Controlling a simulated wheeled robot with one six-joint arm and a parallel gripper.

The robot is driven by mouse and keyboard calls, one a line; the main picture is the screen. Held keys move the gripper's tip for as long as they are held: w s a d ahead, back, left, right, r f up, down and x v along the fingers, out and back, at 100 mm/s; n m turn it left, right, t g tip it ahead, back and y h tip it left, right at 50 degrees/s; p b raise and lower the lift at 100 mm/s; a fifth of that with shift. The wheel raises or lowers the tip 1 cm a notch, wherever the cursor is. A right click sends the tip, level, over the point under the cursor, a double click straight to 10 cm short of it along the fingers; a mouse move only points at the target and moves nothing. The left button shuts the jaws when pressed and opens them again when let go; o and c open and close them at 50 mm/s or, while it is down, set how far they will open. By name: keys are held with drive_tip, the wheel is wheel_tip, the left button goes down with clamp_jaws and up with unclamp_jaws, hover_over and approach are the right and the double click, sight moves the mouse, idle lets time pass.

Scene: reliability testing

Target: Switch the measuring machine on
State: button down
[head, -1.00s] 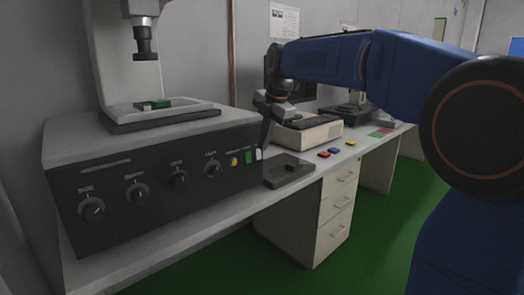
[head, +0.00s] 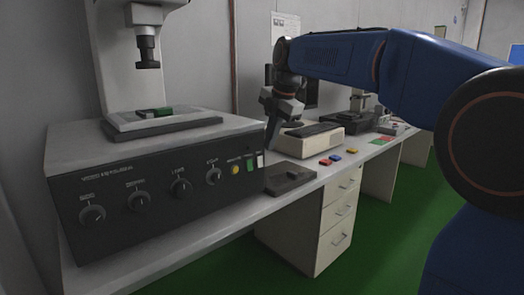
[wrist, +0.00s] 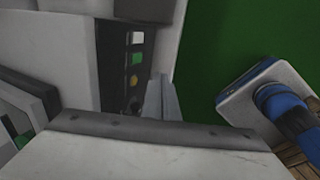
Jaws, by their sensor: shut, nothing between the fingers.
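The measuring machine (head: 150,180) is a large grey box with a black front panel, on the left of the bench in the head view. Its panel has several round knobs, a yellow round button (head: 235,170), a green switch (head: 249,166) and a white switch (head: 260,161) at the right end. In the wrist view the white (wrist: 138,38), green (wrist: 136,59) and yellow (wrist: 134,81) parts show on the dark panel. My gripper (head: 271,137) is shut and empty, by the panel's right end. Its fingers (wrist: 162,98) appear beside the panel in the wrist view; I cannot tell contact.
A dark flat block (head: 290,178) lies on the bench right of the machine. Behind it stand a beige device (head: 310,140) and small red (head: 325,162), blue (head: 336,157) and yellow (head: 352,150) pieces. A drawer unit (head: 335,215) stands below. The green floor in front is clear.

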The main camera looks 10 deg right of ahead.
sight(251, 170)
drive_tip(key=shift+f, duration=0.15)
drive_tip(key=w+a+f, duration=0.3)
drive_tip(key=w+f, duration=0.3)
drive_tip(key=f, duration=0.3)
drive_tip(key=shift+a+f, duration=0.3)
drive_tip(key=shift+f, duration=0.05)
drive_tip(key=shift+w, duration=0.1)
drive_tip(key=shift+w+a+f, duration=0.1)
drive_tip(key=shift+w, duration=0.1)
idle(0.4)
drive_tip(key=shift+w+r, duration=0.1)
drive_tip(key=shift+r, duration=0.85)
